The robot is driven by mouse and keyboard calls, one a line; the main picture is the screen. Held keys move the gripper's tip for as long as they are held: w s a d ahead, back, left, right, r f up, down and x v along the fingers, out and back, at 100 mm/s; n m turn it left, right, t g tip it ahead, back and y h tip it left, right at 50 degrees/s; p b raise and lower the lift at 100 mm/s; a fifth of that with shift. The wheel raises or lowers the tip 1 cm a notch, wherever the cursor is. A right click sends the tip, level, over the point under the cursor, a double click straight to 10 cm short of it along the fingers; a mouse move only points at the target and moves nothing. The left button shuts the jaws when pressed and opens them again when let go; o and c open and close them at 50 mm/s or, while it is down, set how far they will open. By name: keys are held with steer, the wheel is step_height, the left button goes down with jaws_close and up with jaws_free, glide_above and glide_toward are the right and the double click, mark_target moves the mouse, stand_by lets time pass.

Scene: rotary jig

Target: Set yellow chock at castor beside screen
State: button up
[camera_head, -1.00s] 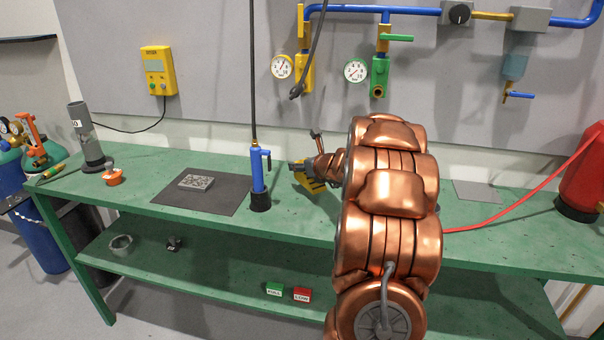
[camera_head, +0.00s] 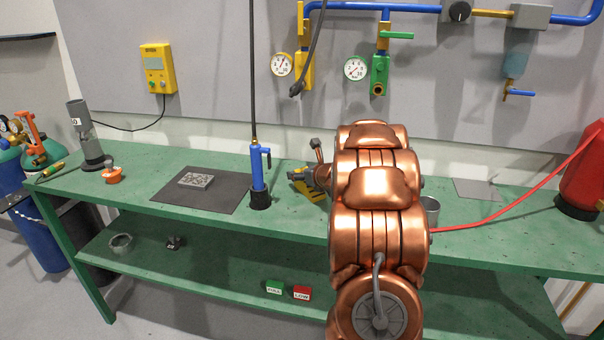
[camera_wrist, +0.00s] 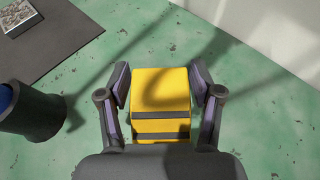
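The yellow chock (camera_head: 312,194) is on the green bench, partly behind my arm in the head view. In the wrist view the chock (camera_wrist: 160,91) has dark bands and lies between the fingers of my gripper (camera_wrist: 160,88). The fingers are apart, one on each side, with what look like narrow gaps; contact cannot be made out clearly. My gripper (camera_head: 300,174) is small and partly hidden by my arm in the head view. No castor or screen can be made out in these frames.
A blue cylinder tool on a black base (camera_head: 258,180) stands close left of the chock. A dark mat (camera_head: 225,198) with a grey plate (camera_head: 196,180) lies further left. A metal cup (camera_head: 430,210) and red hose (camera_head: 500,213) are right of my arm.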

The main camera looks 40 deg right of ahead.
steer(key=shift+o, duration=0.6)
steer(key=shift+r, duration=0.1)
steer(key=shift+s+r, duration=0.25)
steer(key=shift+s, duration=0.2)
steer(key=b+v, duration=0.1)
steer(key=v, duration=0.9)
steer(key=shift+f, duration=0.1)
steer(key=shift+s+a+r, duration=0.2)
steer(key=shift+s, duration=0.25)
